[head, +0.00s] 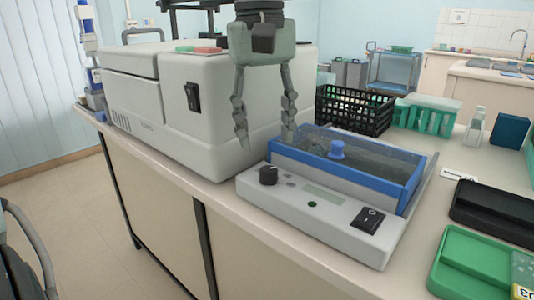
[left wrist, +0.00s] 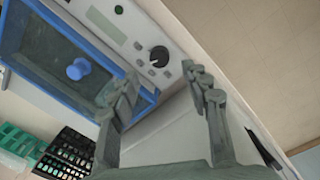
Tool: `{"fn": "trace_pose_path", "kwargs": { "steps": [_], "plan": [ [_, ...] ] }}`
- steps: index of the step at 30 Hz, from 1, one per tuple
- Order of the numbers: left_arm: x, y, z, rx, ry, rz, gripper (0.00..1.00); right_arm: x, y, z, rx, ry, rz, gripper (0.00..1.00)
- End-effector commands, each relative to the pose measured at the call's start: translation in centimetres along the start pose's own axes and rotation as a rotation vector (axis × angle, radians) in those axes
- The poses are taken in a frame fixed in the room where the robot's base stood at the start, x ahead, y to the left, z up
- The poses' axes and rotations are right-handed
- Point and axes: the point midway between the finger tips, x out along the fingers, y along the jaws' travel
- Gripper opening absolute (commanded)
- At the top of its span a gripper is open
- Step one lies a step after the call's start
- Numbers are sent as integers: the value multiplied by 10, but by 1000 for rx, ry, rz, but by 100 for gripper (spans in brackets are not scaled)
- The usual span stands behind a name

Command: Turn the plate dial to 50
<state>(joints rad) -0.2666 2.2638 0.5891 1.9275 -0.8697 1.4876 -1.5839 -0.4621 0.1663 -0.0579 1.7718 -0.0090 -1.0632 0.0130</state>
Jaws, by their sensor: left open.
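The plate dial (head: 268,175) is a round black knob at the left end of the grey device's (head: 300,215) front panel. It also shows in the left wrist view (left wrist: 159,56), with a light pointer mark whose reading I cannot tell. My left gripper (head: 265,142) points down with its fingers spread, above the dial in the head view. In the left wrist view the left gripper (left wrist: 162,82) has its fingertips on either side of and short of the dial, apart from it. It holds nothing. My right gripper is not in view.
A blue-rimmed clear tank (head: 345,180) with a blue knob (head: 337,149) sits on the device. The panel has a small display (head: 323,193) and a black switch (head: 368,220). A large white machine (head: 205,110) stands close at left. A black basket (head: 355,110) stands behind.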

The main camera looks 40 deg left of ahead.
Motion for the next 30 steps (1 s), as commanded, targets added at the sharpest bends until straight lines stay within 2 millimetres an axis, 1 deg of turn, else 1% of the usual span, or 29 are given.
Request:
{"fn": "trace_pose_path", "kwargs": {
  "steps": [1, 3, 6, 10, 15, 30],
  "plan": [
    [-12, 1, 0, -1, 2, 3, 47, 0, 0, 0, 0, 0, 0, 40],
    [-26, 1, 0, -2, 2, 3, 47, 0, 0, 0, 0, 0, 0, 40],
    [-41, 0, 0, -1, 2, 1, 47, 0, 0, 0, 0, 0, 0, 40],
    [-54, 0, 0, -1, 0, 1, 47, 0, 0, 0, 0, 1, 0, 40],
    [-59, 0, 0, 0, -1, 0, 47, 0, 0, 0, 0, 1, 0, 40],
    [-58, 0, 0, 0, -1, -1, 47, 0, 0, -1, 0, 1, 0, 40]
  ]
}}
